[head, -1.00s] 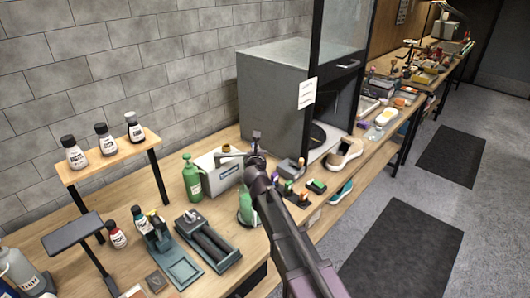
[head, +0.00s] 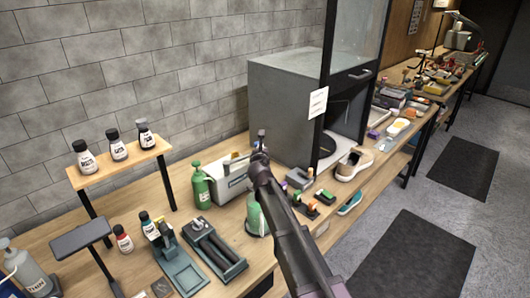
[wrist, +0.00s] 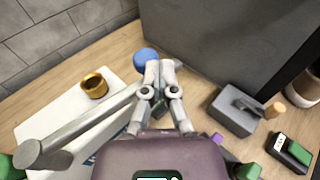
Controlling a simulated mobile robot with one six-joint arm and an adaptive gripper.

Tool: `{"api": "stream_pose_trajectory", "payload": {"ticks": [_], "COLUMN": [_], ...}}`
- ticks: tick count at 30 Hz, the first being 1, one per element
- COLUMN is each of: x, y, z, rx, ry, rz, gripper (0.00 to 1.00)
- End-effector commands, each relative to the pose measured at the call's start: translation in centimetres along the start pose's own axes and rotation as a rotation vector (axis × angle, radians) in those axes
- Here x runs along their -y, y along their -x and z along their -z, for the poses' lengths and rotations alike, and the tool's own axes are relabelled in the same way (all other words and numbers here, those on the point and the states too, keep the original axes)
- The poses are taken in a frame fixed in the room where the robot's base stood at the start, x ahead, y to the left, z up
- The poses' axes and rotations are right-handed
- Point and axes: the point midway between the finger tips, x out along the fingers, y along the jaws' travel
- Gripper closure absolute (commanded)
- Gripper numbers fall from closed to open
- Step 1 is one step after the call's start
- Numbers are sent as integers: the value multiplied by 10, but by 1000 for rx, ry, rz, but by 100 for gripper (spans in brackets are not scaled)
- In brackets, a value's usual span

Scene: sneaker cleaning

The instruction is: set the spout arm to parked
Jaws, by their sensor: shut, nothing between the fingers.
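The spout arm (wrist: 85,118) is a grey bar over a white machine (wrist: 100,92) in the wrist view. It runs from a round grey post end at lower left up toward a blue ball (wrist: 146,60). My fingers hide where bar and ball would meet. A brass cup (wrist: 94,86) stands on the machine's top. My gripper (wrist: 161,68) is shut and empty, its tips just beside the blue ball; I cannot tell if they touch it. In the head view my gripper (head: 261,160) is at the right end of the white machine (head: 233,183).
A grey cabinet (head: 287,105) stands close behind my gripper. A grey block (wrist: 232,112), small colored blocks and a tan shoe (head: 354,163) lie to the right. A wooden shelf (head: 118,163) with several bottles is at left.

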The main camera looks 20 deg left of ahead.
Motion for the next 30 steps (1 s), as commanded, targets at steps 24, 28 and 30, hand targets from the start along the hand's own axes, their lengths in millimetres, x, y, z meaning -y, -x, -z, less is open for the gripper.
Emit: {"api": "stream_pose_trajectory", "payload": {"ticks": [24,28,30], "x": [2,9,14], "y": [2,14,21], "z": [-2,-2,-3], "rx": [2,1,1], "ry": [0,0,0], "rz": [-2,-1,0], "gripper": [100,100,100]}}
